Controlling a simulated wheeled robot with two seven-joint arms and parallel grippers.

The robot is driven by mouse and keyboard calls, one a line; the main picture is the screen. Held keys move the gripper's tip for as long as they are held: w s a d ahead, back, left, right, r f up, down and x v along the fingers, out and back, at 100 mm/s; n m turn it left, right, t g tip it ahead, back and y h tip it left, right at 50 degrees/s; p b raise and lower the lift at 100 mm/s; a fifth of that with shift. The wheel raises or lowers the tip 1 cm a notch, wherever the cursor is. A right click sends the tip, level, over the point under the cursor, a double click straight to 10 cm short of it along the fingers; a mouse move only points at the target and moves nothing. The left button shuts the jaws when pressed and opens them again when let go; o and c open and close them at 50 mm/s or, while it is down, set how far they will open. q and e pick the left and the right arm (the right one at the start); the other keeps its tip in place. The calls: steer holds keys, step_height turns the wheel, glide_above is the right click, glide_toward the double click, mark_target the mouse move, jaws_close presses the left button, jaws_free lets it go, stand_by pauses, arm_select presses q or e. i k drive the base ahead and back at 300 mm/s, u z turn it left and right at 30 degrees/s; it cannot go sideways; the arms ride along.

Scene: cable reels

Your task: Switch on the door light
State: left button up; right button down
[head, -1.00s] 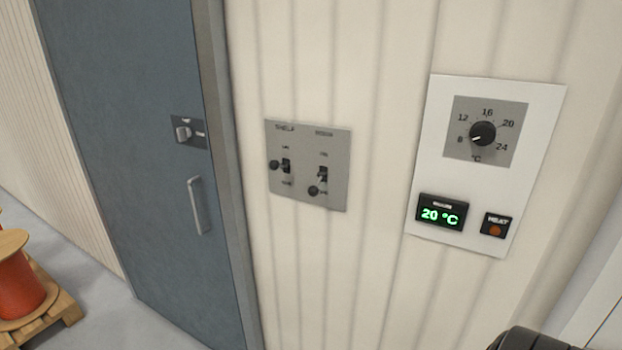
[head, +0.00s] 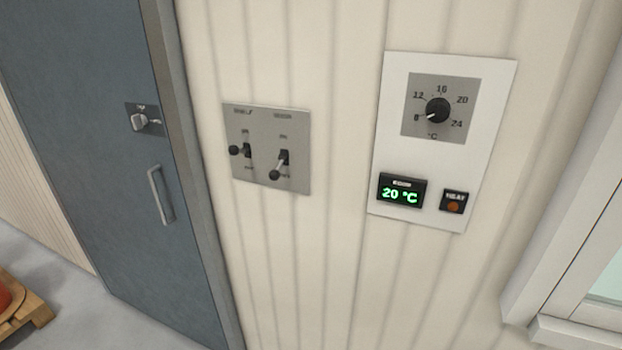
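A grey switch panel (head: 268,128) with two toggle switches is on the cream ribbed wall, right of the blue door (head: 85,130). The left toggle (head: 234,150) has its black knob roughly level with its slot, under a label that seems to read "SHELF". The right toggle (head: 274,175) has its knob tilted down, near the lower marking. The label above the right toggle is too blurred to read surely. No lamp shows in view, so I cannot see any light's state. Neither of my grippers is in view.
A white thermostat panel (head: 385,150) with a dial (head: 437,110), a "20 °C" display (head: 402,192) and a HEAT indicator (head: 454,202) is to the right. The door has a latch (head: 141,120) and a handle (head: 161,195). A window frame (head: 560,250) is at far right, a pallet (head: 25,308) at lower left.

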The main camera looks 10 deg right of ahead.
mark_target(274, 175)
steer(key=z, duration=0.05)
steer(key=k, duration=0.65)
steer(key=u, duration=0.8)
steer(key=i, duration=0.95)
steer(key=u, duration=0.1)
